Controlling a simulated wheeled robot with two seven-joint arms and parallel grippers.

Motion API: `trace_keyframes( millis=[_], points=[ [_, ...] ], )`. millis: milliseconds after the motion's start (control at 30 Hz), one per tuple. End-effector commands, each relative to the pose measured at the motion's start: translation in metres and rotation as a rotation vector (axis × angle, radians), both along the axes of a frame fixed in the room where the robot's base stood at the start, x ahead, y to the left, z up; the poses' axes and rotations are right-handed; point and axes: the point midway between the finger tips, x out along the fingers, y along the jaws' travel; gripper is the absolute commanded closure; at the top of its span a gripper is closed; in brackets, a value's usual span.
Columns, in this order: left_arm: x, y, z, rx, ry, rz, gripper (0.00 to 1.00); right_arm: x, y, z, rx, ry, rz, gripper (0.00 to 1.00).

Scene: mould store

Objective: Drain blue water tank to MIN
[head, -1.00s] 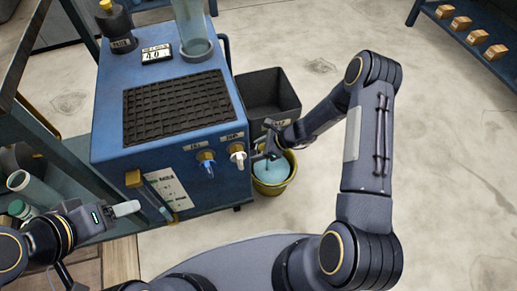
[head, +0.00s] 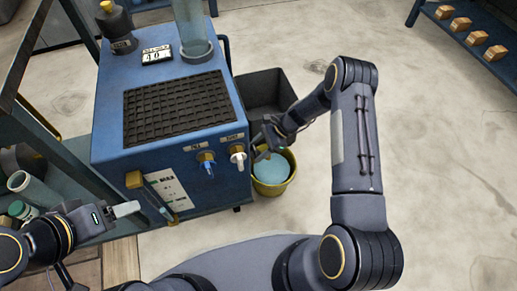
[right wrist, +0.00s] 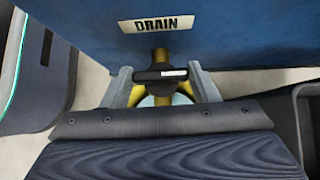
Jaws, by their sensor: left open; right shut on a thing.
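The blue water tank (head: 108,110) stands left of centre in the head view. A pale level panel (head: 168,190) with a yellow bracket is on its front; its marks are too small to read. In the right wrist view the DRAIN label (right wrist: 158,25) sits above a black valve handle (right wrist: 150,75) on a brass stem. My right gripper (head: 262,150) is at the tank's right side, its fingers (right wrist: 162,84) shut on that handle, which lies crosswise. A yellow bucket (head: 288,184) holding light blue water (head: 270,168) stands below. My left gripper (head: 128,209) is open and empty, left of the panel.
A blue-handled tap (head: 207,166) and a white-handled tap (head: 238,157) protrude from the tank front. A dark bin (head: 270,88) stands behind the bucket. A shelf (head: 480,45) with wooden blocks is at upper right. The floor on the right is clear.

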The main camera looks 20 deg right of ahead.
Motion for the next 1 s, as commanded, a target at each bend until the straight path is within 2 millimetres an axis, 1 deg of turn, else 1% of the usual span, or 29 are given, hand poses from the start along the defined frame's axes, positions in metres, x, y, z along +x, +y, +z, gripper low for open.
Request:
trace_keyframes(
  millis=[33, 200, 433, 533, 667, 800, 900, 1000],
  points=[
    [0.0, 0.0, 0.0, 0.0, 0.0, 0.0, 0.35, 0.0, 0.0, 0.001, 0.0, -0.003, 0.001, 0.44],
    [0.0, 0.0, 0.0, 0.0, 0.0, 0.0, 0.35, 0.0, 0.0, 0.001, 0.0, -0.002, 0.001, 0.24],
    [0.0, 0.0, 0.0, 0.0, 0.0, 0.0, 0.35, 0.0, 0.0, 0.0, 0.0, -0.001, -0.001, 0.24],
    [0.0, 0.0, 0.003, 0.0, 0.0, 0.0, 0.35, 0.001, -0.003, 0.004, 0.0, -0.002, -0.002, 0.24],
    [0.0, 0.0, 0.01, 0.0, 0.0, 0.0, 0.35, 0.002, -0.016, 0.018, -0.001, -0.004, -0.004, 0.24],
    [0.0, 0.0, 0.018, 0.0, 0.0, 0.0, 0.35, 0.003, -0.033, 0.036, -0.001, -0.003, -0.003, 0.24],
    [0.0, 0.0, 0.022, 0.0, 0.0, 0.0, 0.35, 0.003, -0.044, 0.047, -0.001, -0.004, -0.004, 0.24],
    [0.0, 0.0, 0.024, 0.0, 0.0, 0.0, 0.35, 0.003, -0.051, 0.053, 0.0, -0.001, -0.001, 0.24]
  ],
)
